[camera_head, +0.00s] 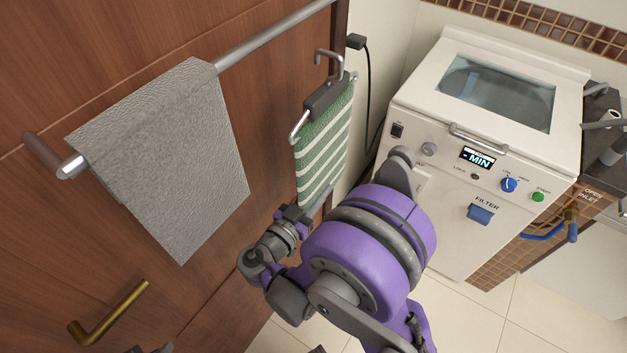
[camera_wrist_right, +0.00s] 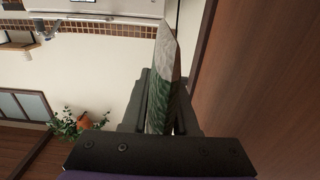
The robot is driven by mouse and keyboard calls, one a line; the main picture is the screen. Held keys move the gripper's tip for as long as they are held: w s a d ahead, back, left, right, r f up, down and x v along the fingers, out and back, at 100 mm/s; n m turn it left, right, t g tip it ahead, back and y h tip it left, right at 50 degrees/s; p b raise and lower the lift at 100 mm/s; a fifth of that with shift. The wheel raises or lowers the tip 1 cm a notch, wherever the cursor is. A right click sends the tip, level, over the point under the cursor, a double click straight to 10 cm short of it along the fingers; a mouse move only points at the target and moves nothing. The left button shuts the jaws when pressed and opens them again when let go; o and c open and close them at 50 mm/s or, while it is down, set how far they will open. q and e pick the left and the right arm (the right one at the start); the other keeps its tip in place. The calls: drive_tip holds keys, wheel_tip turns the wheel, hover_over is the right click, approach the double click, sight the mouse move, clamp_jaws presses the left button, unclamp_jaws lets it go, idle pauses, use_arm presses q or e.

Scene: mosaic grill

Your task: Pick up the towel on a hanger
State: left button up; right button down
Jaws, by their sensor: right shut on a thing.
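The green-and-white striped towel (camera_head: 322,155) hangs on a dark hanger (camera_head: 325,95) with a grey metal hook, right of the grey towel in the head view. The hanger hook shows below the towel rail in the picture, apart from it; I cannot tell whether anything else supports it. My right gripper (camera_head: 306,213) is at the towel's lower end, shut on it. In the right wrist view the towel (camera_wrist_right: 162,95) stands between the two dark fingers (camera_wrist_right: 160,112). My left gripper is not clearly seen.
A grey towel (camera_head: 170,150) drapes over the metal rail (camera_head: 270,35) on the brown wooden door (camera_head: 60,240). A brass handle (camera_head: 108,315) sits below. A white machine (camera_head: 430,140) stands close on the right, with a black cable (camera_head: 368,95) beside it.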

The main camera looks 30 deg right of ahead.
drive_tip(key=f+b+v, duration=0.1)
drive_tip(key=v, duration=1.5)
drive_tip(key=shift+b, duration=0.3)
